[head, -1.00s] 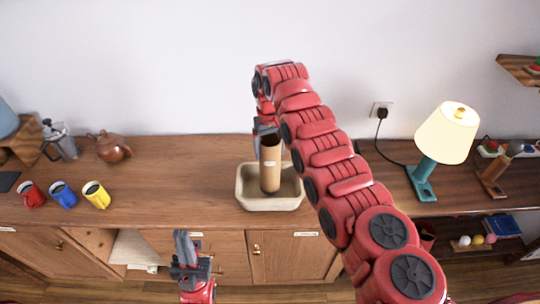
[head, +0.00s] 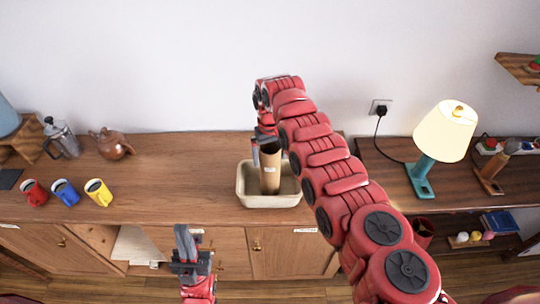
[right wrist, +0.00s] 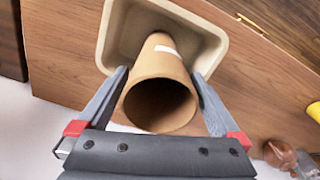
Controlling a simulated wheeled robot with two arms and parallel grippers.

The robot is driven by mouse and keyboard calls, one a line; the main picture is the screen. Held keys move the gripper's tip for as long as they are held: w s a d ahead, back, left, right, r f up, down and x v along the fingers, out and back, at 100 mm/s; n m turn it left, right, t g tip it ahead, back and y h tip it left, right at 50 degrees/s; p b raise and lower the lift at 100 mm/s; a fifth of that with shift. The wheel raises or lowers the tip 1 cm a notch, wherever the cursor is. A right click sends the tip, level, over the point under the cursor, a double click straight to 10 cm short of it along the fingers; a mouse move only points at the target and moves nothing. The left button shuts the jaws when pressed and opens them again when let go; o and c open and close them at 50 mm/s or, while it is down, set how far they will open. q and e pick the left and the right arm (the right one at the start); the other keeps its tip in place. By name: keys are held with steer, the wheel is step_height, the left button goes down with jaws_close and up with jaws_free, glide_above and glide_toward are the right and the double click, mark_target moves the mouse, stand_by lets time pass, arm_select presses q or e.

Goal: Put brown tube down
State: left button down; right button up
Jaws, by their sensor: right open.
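The brown tube (head: 270,172), a hollow cardboard-coloured cylinder with a small white label, stands roughly upright in the beige tray (head: 244,200) on the wooden cabinet top. My right gripper (head: 262,146) is at its upper end and partly hides it in the head view. In the right wrist view the open fingers (right wrist: 160,85) lie on either side of the tube (right wrist: 163,70), with its dark open end toward the camera. The tray (right wrist: 218,48) shows behind it. My left gripper (head: 186,240) is low in front of the cabinet, away from the tube; its finger gap is unclear.
Red (head: 34,193), blue (head: 65,193) and yellow (head: 98,192) mugs stand at the left, with a brown teapot (head: 112,144) and a French press (head: 62,140) behind. A lit lamp (head: 446,132) stands on the right table. The cabinet top left of the tray is clear.

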step_height(320, 180, up, 12)
steer(key=b, duration=0.3)
steer(key=shift+r, duration=0.15)
